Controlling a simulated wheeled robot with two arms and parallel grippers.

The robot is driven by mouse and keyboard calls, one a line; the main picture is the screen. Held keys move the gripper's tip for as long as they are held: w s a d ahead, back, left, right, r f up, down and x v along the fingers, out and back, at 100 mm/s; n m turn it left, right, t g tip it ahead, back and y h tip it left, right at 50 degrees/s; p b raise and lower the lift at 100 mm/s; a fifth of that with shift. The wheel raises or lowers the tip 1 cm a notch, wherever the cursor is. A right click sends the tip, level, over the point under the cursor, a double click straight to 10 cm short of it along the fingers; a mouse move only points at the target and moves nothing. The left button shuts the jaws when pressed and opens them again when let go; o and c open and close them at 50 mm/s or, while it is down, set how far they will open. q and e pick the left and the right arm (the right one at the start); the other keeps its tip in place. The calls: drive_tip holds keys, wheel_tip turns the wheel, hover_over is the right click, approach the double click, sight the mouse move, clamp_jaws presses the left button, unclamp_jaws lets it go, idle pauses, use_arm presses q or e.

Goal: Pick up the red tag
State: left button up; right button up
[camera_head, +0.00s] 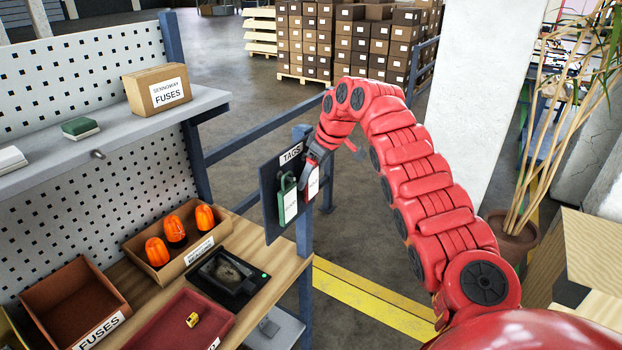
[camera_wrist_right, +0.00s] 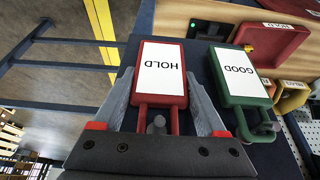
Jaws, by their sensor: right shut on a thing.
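The red tag (camera_wrist_right: 161,76) has a white label reading HOLD and hangs by its loop on a peg of the dark tag board (camera_head: 270,207). In the head view the red tag (camera_head: 313,183) is partly hidden by my right gripper (camera_head: 312,165). In the right wrist view my right gripper (camera_wrist_right: 160,110) has one finger on each side of the red tag and is shut on it. The green tag (camera_wrist_right: 239,76), labelled GOOD, hangs beside it; it also shows in the head view (camera_head: 288,202). My left gripper is out of view.
A workbench (camera_head: 265,245) stands left of the board, with a bin of orange items (camera_head: 176,243), a black device (camera_head: 229,277) and a red tray (camera_head: 165,330). A blue rail (camera_head: 255,143) runs behind the board. A pale pillar (camera_head: 490,90) and a potted plant (camera_head: 512,236) stand right.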

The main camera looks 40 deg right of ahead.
drive_tip(key=shift+r, duration=0.2)
drive_tip(key=shift+s+d+r+b, duration=0.1)
drive_tip(key=shift+d+r+b, duration=0.05)
drive_tip(key=shift+b, duration=0.4)
drive_tip(key=s+d+b, duration=0.2)
drive_tip(key=s+d, duration=0.1)
drive_tip(key=s, duration=0.5)
drive_tip(key=s+d+b, duration=0.2)
drive_tip(key=s+d, duration=0.1)
drive_tip(key=s, duration=0.5)
drive_tip(key=shift+s+d+r, duration=0.15)
drive_tip(key=shift+s+d, duration=0.05)
drive_tip(key=shift+d, duration=0.1)
drive_tip(key=shift+w, duration=0.1)
